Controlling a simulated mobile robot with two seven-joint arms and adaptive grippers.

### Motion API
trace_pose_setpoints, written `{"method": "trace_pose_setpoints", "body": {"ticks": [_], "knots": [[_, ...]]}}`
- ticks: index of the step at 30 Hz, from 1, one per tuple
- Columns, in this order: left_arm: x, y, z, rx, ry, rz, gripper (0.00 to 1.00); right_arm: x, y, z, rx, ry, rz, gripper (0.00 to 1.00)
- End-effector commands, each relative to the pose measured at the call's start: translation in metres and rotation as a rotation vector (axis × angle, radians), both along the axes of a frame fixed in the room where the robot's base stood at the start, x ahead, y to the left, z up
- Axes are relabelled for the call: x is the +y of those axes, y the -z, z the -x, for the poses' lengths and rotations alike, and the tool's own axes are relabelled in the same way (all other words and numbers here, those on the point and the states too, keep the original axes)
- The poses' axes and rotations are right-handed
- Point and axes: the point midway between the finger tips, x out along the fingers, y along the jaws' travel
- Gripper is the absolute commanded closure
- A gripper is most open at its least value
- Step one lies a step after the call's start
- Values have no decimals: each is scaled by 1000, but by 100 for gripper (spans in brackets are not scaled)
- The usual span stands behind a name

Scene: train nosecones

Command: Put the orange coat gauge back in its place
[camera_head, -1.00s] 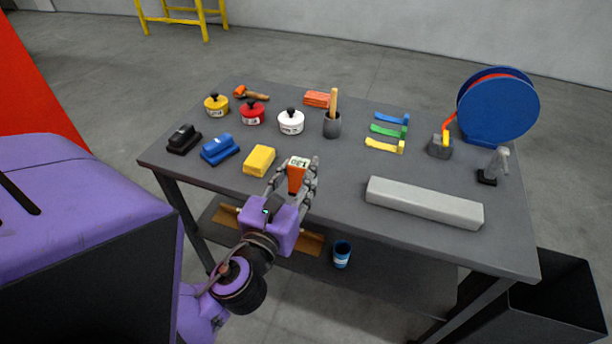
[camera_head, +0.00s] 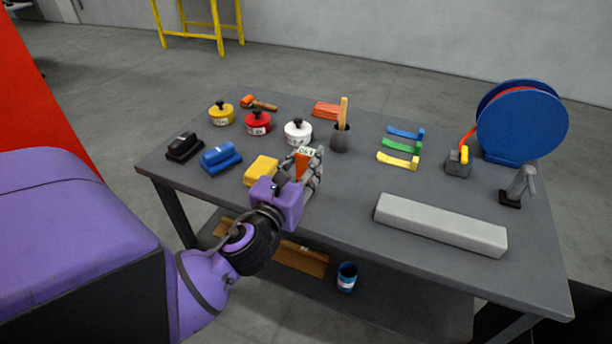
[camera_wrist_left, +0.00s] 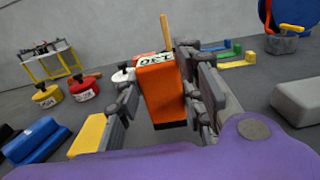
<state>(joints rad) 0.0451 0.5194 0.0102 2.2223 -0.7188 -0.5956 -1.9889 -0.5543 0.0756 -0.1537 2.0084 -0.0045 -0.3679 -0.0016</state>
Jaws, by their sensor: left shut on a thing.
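The orange coat gauge (camera_head: 302,168) has a pale display with dark characters on its top end. My left gripper (camera_head: 308,162) is shut on it, above the front-middle of the grey table, just right of the yellow block. In the left wrist view the gauge (camera_wrist_left: 161,95) stands between the two grey fingers, its display end up and away from the palm. Whether its lower end touches the table cannot be told. My right gripper is not in view.
The yellow block (camera_head: 261,170) is close on the left. The white pot (camera_head: 298,132) and brush cup (camera_head: 341,138) stand behind. Blue, green and yellow strips (camera_head: 398,160) lie to the right, a long grey bar (camera_head: 440,225) at the front right. Table surface between them is bare.

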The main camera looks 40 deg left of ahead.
Motion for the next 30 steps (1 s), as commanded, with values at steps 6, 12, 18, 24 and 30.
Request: {"method": "trace_pose_setpoints", "body": {"ticks": [6,12,18,24,30], "knots": [[6,24,-9,2,-1,4,100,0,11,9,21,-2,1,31],[5,43,-9,0,1,1,100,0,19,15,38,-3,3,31],[5,41,-9,-3,2,0,100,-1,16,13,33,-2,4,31],[5,46,-8,0,1,1,63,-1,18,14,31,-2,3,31],[5,45,-8,-1,1,1,46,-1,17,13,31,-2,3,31]]}}
